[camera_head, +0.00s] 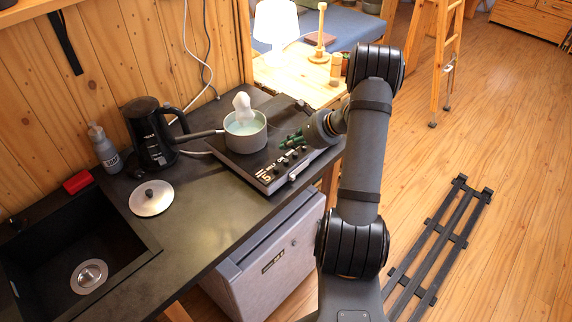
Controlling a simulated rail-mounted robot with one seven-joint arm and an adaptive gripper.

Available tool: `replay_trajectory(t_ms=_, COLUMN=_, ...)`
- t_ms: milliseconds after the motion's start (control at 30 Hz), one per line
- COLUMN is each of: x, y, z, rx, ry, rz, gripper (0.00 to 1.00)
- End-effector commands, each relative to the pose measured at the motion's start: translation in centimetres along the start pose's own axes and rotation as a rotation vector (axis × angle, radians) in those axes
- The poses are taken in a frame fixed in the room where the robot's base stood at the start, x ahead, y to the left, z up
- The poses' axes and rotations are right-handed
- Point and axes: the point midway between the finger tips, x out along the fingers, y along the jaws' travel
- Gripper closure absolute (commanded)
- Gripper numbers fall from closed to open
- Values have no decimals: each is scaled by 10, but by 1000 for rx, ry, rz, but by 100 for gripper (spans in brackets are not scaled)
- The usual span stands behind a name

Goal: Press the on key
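A black cooktop (228,161) sits on the dark counter, with a control strip (272,178) of small keys and pale markings along its front edge. The markings are too small to read, so I cannot tell which key is the on key. My gripper (287,143) reaches in from the right, low over the right part of the cooktop near the strip. Its green-tinted fingers are small in this view. I cannot tell whether they are apart or together, or whether they touch the panel.
A grey pot (246,136) with pale contents stands on the cooktop, its handle pointing left. A black kettle (148,135), a grey bottle (104,150), a round lid (152,198) and a red block (77,182) stand left, near the sink (45,255). The front counter is clear.

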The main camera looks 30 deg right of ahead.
Motion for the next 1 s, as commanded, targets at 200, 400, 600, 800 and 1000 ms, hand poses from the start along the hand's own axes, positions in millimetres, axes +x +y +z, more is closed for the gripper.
replay_trajectory(t_ms=200, x=22, y=16, z=-16, rx=-1, ry=0, rz=-1, gripper=100)
replay_trajectory(t_ms=400, x=25, y=18, z=-18, rx=0, ry=0, rz=-1, gripper=100)
replay_trajectory(t_ms=600, x=24, y=18, z=-18, rx=0, ry=0, rz=0, gripper=100)
replay_trajectory(t_ms=800, x=24, y=18, z=-17, rx=0, ry=-1, rz=0, gripper=100)
replay_trajectory(t_ms=1000, x=24, y=18, z=-17, rx=0, ry=0, rz=0, gripper=100)
